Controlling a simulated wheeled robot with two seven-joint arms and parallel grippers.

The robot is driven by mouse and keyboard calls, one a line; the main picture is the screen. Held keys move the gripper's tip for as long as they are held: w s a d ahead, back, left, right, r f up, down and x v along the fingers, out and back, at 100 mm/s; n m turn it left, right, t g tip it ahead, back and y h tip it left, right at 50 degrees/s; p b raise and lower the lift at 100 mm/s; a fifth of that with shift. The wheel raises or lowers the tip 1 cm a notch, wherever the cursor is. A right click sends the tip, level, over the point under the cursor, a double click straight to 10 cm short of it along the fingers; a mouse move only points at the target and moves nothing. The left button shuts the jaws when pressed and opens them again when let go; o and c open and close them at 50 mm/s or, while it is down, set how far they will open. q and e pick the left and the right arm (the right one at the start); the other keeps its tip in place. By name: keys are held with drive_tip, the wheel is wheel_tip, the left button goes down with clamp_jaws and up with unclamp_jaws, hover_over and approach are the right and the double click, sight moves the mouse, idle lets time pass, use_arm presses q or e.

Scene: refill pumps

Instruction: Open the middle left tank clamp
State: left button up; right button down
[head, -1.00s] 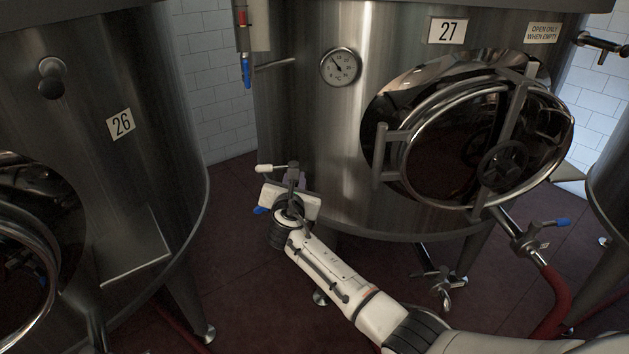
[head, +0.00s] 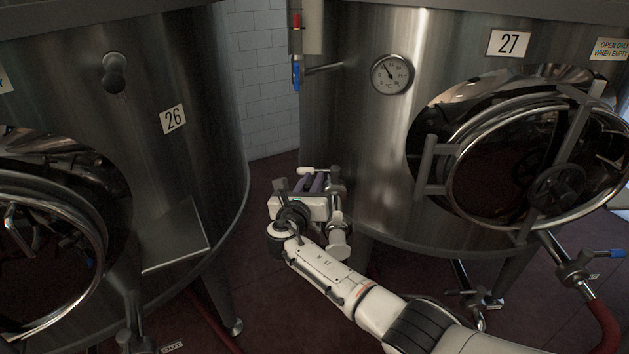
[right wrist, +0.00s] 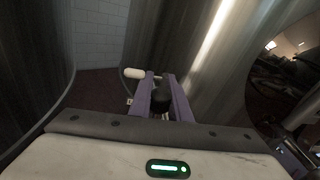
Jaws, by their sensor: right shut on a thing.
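My right gripper (head: 317,183) is at the lower left side of tank 27 (head: 345,130), with its purple fingers pointing at the steel wall. It is shut on a small dark clamp part; in the right wrist view this dark clamp part (right wrist: 161,98) shows between the two fingers. A grey fitting with a white-tipped handle (head: 311,170) lies just beyond the fingertips, and the white handle (right wrist: 134,73) points left in the right wrist view. The fingers and gripper body hide most of the clamp, so its latch state cannot be told. My left gripper is not in view.
Tank 26 (head: 200,70) stands close on the left, with a narrow gap of floor and tiled wall between the tanks. Tank 27 carries a gauge (head: 392,74) and a round hatch (head: 425,165). A blue-handled valve (head: 577,270) with a red hose sits at lower right.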

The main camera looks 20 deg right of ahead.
drive_tip(key=shift+f, duration=0.1)
drive_tip(key=c, duration=1.6)
unclamp_jaws()
drive_tip(key=shift+c, duration=0.2)
drive_tip(key=p+v, duration=0.2)
drive_tip(key=v, duration=0.8)
drive_tip(key=shift+s, duration=0.2)
